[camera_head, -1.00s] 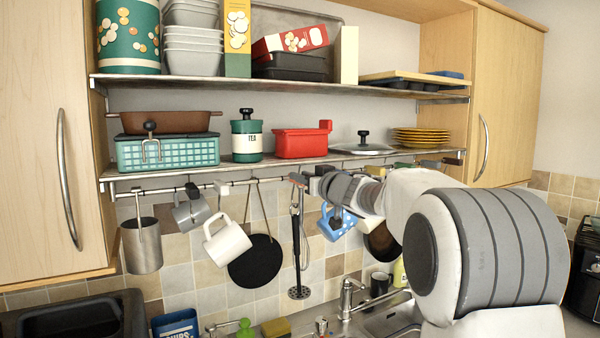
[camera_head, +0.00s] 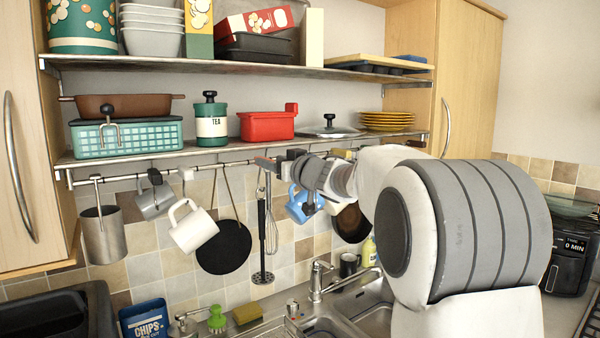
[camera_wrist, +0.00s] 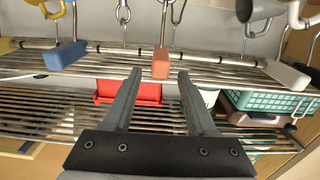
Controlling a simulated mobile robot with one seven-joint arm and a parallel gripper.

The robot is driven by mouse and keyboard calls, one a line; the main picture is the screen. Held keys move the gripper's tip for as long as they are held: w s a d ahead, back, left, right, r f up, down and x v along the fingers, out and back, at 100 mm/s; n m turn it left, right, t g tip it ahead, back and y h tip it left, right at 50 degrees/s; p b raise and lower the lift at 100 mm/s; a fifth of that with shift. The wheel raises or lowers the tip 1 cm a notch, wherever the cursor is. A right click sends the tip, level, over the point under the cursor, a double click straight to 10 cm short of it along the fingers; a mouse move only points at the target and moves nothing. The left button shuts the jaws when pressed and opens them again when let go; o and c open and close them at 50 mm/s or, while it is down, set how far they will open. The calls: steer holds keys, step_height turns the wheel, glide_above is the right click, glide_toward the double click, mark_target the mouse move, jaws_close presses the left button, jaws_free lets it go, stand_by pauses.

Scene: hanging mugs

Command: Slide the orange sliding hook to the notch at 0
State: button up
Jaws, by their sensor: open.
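The orange sliding hook (camera_wrist: 160,62) hangs on the metal rail (camera_wrist: 215,56) under the lower shelf. Its block shows in the wrist view just beyond and between my fingertips. My gripper (camera_wrist: 159,73) is open, with one finger on each side of the block's line; I cannot tell whether either touches it. In the head view the orange hook (camera_head: 265,162) is just left of my gripper (camera_head: 282,163), whose fingers are hard to make out. No 0 marking is legible on the rail.
A blue hook (camera_wrist: 66,55) and a white hook (camera_wrist: 287,74) flank the orange one in the wrist view.

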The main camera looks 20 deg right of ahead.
steer(key=b+v, duration=0.1)
steer(key=v, duration=1.3)
steer(key=shift+s, duration=0.4)
steer(key=shift+d, duration=0.15)
steer(key=s+d+f+m+g+h+b, duration=0.15)
steer(key=s+d+f+m+h, duration=0.3)
steer(key=s+h, duration=0.5)
steer(key=s+a+f+g+y, duration=0.2)
steer(key=s+a+f+g, duration=0.3)
steer(key=s+f, duration=0.4)
steer(key=s+a+f+g+y, duration=0.2)
steer(key=s+a+f+g, duration=0.3)
steer(key=s+f, duration=0.5)
steer(key=shift+s+a+f+n+p, duration=0.2)
steer(key=shift+s+a+n+p, duration=0.2)
steer(key=shift+s+a, duration=0.5)
